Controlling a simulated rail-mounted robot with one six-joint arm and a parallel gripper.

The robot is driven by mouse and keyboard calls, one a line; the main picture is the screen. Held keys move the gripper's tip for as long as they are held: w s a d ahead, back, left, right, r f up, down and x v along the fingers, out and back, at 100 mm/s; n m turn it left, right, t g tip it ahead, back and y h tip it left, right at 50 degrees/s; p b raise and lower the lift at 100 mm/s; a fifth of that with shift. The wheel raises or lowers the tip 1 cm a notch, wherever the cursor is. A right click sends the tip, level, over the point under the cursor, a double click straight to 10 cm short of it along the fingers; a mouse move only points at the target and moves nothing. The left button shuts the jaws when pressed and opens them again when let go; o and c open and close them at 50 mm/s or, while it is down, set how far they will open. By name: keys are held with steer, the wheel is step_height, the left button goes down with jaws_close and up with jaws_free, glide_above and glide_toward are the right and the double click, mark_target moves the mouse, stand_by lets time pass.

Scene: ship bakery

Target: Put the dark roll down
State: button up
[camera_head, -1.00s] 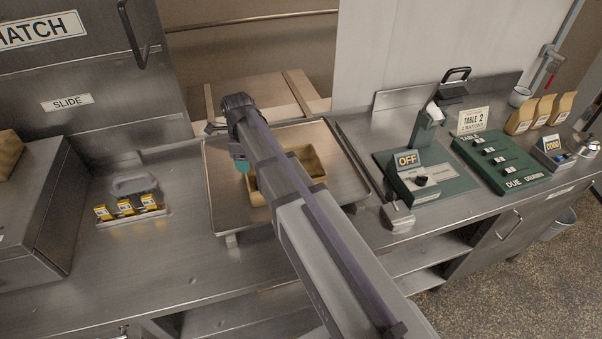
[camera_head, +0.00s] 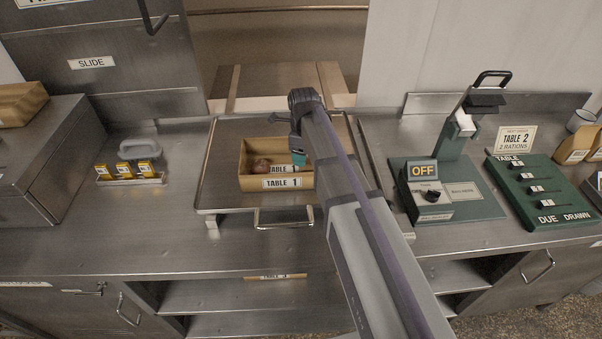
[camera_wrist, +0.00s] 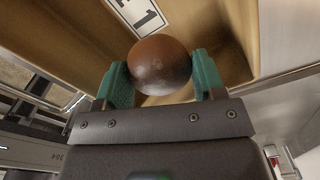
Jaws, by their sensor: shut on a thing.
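The dark roll (camera_wrist: 160,66) is round, brown and smooth. In the wrist view it sits between the two teal fingers of my gripper (camera_wrist: 160,80), which is shut on it. Around it show the tan walls of a box (camera_wrist: 230,45) with a white label ending in 1. In the head view my gripper (camera_head: 298,158) is at the right side of the open tan box (camera_head: 248,184), labelled TABLE 1. A reddish-brown shape shows inside this box, left of the fingers. I cannot tell whether it is the held roll. The roll's underside is hidden.
The box stands on a metal tray (camera_head: 222,172) with a front handle. Left are a grey-handled rack with yellow tags (camera_head: 127,170) and a steel cabinet (camera_head: 45,150). Right are a green device marked OFF (camera_head: 455,200) and a green TABLE board (camera_head: 550,190). The front counter is clear.

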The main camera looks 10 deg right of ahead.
steer(key=shift+f, duration=0.2)
step_height(320, 180, down, 4)
steer(key=b, duration=0.3)
steer(key=shift+b, duration=0.35)
steer(key=shift+r+p, duration=0.3)
steer(key=shift+f, duration=0.2)
steer(key=o, duration=0.9)
step_height(320, 180, up, 13)
steer(key=p, duration=1.2)
steer(key=shift+f, duration=0.15)
steer(key=shift+s+f, duration=0.15)
steer(key=shift+s, duration=0.15)
steer(key=s+n, duration=2)
steer(key=n, duration=0.4)
steer(key=f+b, duration=0.5)
steer(key=shift+w+f, duration=0.1)
steer(key=shift+w, duration=0.1)
